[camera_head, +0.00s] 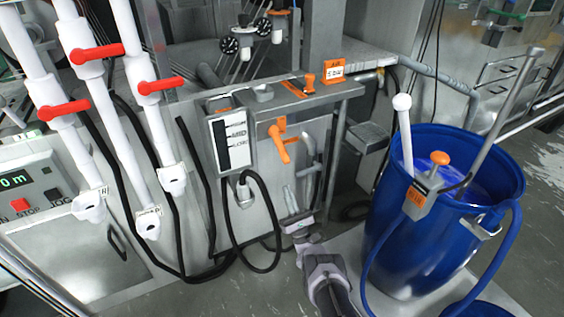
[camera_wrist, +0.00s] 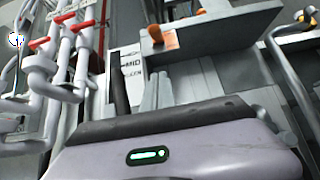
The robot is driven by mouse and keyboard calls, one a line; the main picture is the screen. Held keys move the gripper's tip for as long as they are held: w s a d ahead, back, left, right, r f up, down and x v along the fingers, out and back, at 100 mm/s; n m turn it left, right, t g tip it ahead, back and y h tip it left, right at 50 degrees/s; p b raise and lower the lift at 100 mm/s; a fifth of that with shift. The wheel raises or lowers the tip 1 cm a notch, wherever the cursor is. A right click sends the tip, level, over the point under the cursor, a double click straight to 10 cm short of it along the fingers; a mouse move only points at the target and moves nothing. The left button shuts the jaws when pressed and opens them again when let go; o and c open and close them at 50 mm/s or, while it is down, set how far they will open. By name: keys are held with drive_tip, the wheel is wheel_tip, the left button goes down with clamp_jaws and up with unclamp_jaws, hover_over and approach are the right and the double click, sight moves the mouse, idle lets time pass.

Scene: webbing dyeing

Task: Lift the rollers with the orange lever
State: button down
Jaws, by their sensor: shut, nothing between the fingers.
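The orange lever (camera_head: 283,146) is on the front of the grey machine, just right of a white level label, with its handle hanging down. In the wrist view an orange part, apparently this lever (camera_wrist: 156,36), shows beyond the fingers beside the label. My gripper (camera_head: 288,190) is below the lever, apart from it. Its two fingers (camera_wrist: 157,90) are close together, shut and empty, pointing up toward the machine front. The rollers cannot be made out clearly; round black-and-white dials (camera_head: 229,45) show at the back.
A blue barrel (camera_head: 405,245) with an orange-knobbed clamp and hoses stands right of my arm. White pipes with red handles (camera_head: 95,52) are at the left. A black cable (camera_head: 272,225) loops beside my gripper. A shelf (camera_head: 335,91) with another orange knob (camera_head: 309,81) juts out above the lever.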

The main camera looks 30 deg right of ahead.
sight(279, 145)
drive_tip(key=w+r, duration=0.4)
drive_tip(key=r, duration=0.7)
drive_tip(key=shift+w, duration=0.15)
